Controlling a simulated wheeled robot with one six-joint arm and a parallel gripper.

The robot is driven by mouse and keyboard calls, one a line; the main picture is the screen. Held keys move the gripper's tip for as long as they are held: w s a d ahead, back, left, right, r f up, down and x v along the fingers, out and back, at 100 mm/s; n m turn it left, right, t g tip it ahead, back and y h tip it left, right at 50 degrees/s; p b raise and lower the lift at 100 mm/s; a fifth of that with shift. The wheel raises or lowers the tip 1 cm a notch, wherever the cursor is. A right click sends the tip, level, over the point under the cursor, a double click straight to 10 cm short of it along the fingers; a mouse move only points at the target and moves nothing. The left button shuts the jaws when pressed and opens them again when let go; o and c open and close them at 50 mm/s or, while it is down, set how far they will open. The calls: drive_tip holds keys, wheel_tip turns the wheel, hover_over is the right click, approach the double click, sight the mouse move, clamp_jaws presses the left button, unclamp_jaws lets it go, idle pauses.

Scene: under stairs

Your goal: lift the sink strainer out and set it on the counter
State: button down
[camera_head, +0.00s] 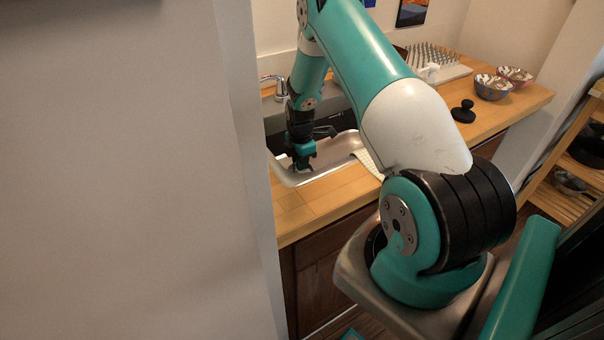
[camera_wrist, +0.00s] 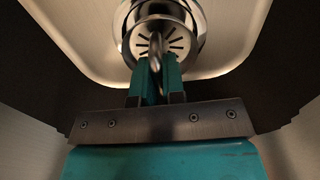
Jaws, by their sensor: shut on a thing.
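The sink strainer (camera_wrist: 176,32) is a round metal disc with slots and an upright handle, at the top centre of the wrist view. A shiny drain ring (camera_wrist: 201,24) shows around it. My gripper (camera_wrist: 158,66) has its two teal fingers shut on the strainer's handle. In the head view my gripper (camera_head: 303,165) points down into the metal sink (camera_head: 335,153), and the strainer is hidden there. The wooden counter (camera_head: 301,212) runs along the front of the sink.
A faucet (camera_head: 279,87) stands behind the sink. A light cloth (camera_head: 369,162) lies at the sink's right edge. To the right on the counter are a black knobbed object (camera_head: 463,111), two bowls (camera_head: 492,87) and a spiked rack (camera_head: 438,62). A wall (camera_head: 130,180) fills the left. The front counter strip is clear.

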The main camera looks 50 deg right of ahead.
drive_tip(key=shift+r, duration=0.2)
wheel_tip(320, 180, up, 15)
drive_tip(key=p, duration=0.9)
drive_tip(key=shift+p, duration=0.35)
